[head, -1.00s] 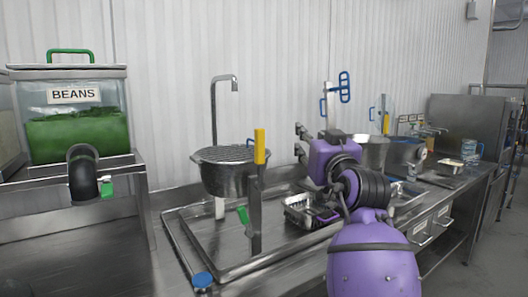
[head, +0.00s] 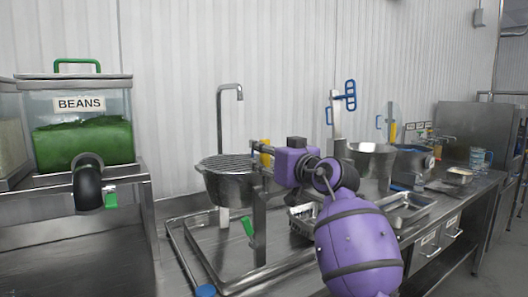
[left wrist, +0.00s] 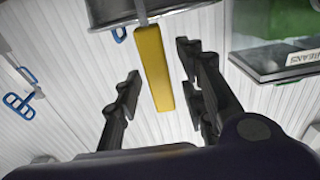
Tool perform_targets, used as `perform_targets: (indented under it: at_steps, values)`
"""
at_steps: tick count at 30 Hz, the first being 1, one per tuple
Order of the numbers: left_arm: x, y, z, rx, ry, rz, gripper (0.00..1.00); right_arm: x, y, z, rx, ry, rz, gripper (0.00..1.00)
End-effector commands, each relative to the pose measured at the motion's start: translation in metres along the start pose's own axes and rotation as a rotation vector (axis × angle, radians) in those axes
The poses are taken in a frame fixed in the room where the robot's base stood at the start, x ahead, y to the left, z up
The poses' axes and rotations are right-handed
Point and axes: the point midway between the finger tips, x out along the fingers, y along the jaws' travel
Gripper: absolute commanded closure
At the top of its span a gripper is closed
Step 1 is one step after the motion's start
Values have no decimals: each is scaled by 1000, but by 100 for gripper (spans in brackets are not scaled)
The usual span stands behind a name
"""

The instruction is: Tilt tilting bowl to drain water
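The tilting bowl (head: 227,184) is a round metal pot with a grated top, held on a stand above the sink tray. Its yellow handle (head: 266,157) is at its right side, partly hidden by my left gripper (head: 262,162). In the left wrist view the yellow handle (left wrist: 153,68) lies between the two spread fingers of my left gripper (left wrist: 160,64), with gaps on both sides. The bowl looks upright. I cannot see any water in it. My right gripper is out of view.
A tap (head: 219,115) stands behind the bowl. A beans container (head: 83,125) is on a raised shelf at left.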

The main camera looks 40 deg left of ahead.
Motion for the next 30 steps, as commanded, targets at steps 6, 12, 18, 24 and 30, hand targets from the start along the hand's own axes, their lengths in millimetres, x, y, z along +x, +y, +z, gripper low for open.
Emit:
perform_targets:
  at_steps: [6, 12, 18, 24, 30]
  values:
    - [8, 0, 0, 0, -1, 1, 62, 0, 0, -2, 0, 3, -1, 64]
    - [8, 0, 1, 0, -1, 1, 66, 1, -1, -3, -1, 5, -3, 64]
    - [8, 0, 0, 0, 0, 1, 93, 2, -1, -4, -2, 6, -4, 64]
    - [8, 0, 0, 0, 0, 1, 100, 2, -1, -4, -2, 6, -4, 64]
    - [9, 0, 0, 2, 0, 1, 100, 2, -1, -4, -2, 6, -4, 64]
